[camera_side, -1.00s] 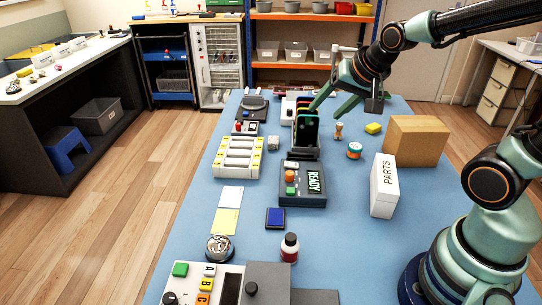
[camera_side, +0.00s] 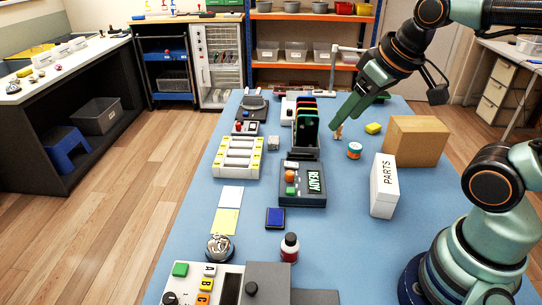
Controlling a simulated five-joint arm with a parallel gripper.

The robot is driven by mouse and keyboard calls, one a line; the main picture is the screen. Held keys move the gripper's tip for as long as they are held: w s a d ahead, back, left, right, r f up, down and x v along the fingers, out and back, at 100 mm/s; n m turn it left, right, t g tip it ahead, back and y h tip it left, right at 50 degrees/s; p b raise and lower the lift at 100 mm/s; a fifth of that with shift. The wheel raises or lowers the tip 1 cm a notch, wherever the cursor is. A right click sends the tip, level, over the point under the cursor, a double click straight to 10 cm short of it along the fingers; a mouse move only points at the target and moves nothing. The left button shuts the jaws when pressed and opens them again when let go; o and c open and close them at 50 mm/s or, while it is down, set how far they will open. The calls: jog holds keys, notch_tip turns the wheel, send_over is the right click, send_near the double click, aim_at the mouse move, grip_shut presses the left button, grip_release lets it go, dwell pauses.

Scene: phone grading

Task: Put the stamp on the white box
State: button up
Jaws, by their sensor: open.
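The stamp (camera_side: 338,133), a small wooden-handled piece, stands on the blue table right of the phone rack. Its upper part is partly hidden by my gripper. The white box (camera_side: 384,186), marked PARTS, stands upright nearer the camera and to the right. My gripper (camera_side: 343,122) is open, with its green fingers pointing down-left and a fingertip at the stamp. I cannot tell whether it touches the stamp.
A cardboard box (camera_side: 416,142) stands behind the white box. The phone rack (camera_side: 305,145) and READY device (camera_side: 303,184) are on the left. Table around the white box's front is clear.

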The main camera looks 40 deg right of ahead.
notch_tip(320, 180, up, 4)
jog(key=m+t+h, duration=0.5)
jog(key=m+h, duration=0.1)
jog(key=m, duration=0.5)
send_over(340, 128)
jog(key=s+a, duration=0.3)
jog(key=s, duration=0.2)
notch_tip(340, 128, down, 2)
jog(key=f, duration=0.1)
jog(key=shift+n+h, duration=0.3)
notch_tip(340, 128, down, 23)
jog(key=shift+w+a+r, duration=0.1)
jog(key=shift+w, duration=0.05)
jog(key=shift+w+d+f, duration=0.3)
jog(key=shift+w+f, duration=0.1)
jog(key=shift+w, duration=0.05)
jog(key=shift+d+r+x, duration=0.1)
jog(key=shift+r+x, duration=0.1)
jog(key=shift+x, duration=1.35)
jog(key=shift+d+r+x, duration=0.1)
jog(key=shift+r+x, duration=0.05)
jog(key=shift+x, duration=1.35)
jog(key=shift+w, duration=0.1)
